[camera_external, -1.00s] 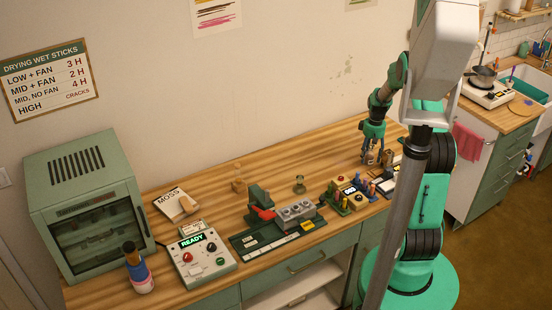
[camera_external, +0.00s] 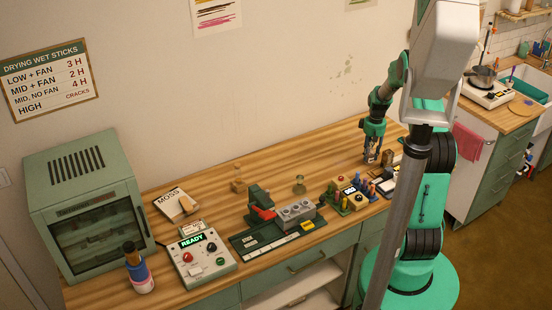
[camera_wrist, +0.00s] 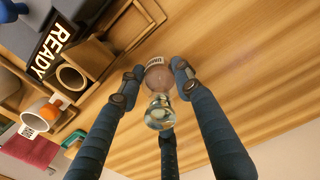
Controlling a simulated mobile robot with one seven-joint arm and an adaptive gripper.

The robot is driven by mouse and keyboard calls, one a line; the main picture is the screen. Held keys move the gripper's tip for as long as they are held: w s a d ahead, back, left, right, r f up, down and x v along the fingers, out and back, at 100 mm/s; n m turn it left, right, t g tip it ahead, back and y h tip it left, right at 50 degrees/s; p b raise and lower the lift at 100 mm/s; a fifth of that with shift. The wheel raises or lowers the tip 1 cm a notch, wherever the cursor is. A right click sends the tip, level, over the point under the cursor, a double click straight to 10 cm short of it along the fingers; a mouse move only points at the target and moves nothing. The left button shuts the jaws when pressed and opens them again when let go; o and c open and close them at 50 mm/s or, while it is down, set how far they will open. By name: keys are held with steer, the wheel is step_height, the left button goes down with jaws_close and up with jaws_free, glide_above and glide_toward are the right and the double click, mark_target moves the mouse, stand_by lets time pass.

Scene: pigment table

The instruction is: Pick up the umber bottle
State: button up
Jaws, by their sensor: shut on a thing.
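The umber bottle (camera_wrist: 158,78) is a small glass bottle with brownish contents, a pale label and a clear rounded end facing the wrist camera. The label's lettering is small and partly readable. My gripper (camera_wrist: 160,90) has its dark blue fingers shut on the bottle from several sides. In the external view my gripper (camera_external: 372,157) points down at the right part of the wooden table, near the back. There the bottle is mostly hidden by the fingers. I cannot tell whether its base is clear of the table.
A wooden rack marked READY (camera_wrist: 58,48) lies close to the bottle, beside a white cup (camera_wrist: 40,117). A small brown block (camera_external: 387,157) stands right of my gripper. Colored bottles in a rack (camera_external: 360,187) stand in front. The table behind is clear.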

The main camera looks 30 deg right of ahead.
steer(key=r, duration=0.2)
steer(key=shift+s+a+r+p, duration=0.2)
steer(key=shift+s+r+p, duration=0.15)
steer(key=s+a, duration=0.2)
steer(key=s, duration=0.2)
steer(key=s+a+r+p, duration=0.1)
steer(key=s+a, duration=0.2)
steer(key=s, duration=0.1)
steer(key=s+a, duration=0.2)
steer(key=s, duration=0.3)
steer(key=shift+a+r+p, duration=0.15)
steer(key=shift+a+p, duration=0.15)
steer(key=shift+a, duration=0.05)
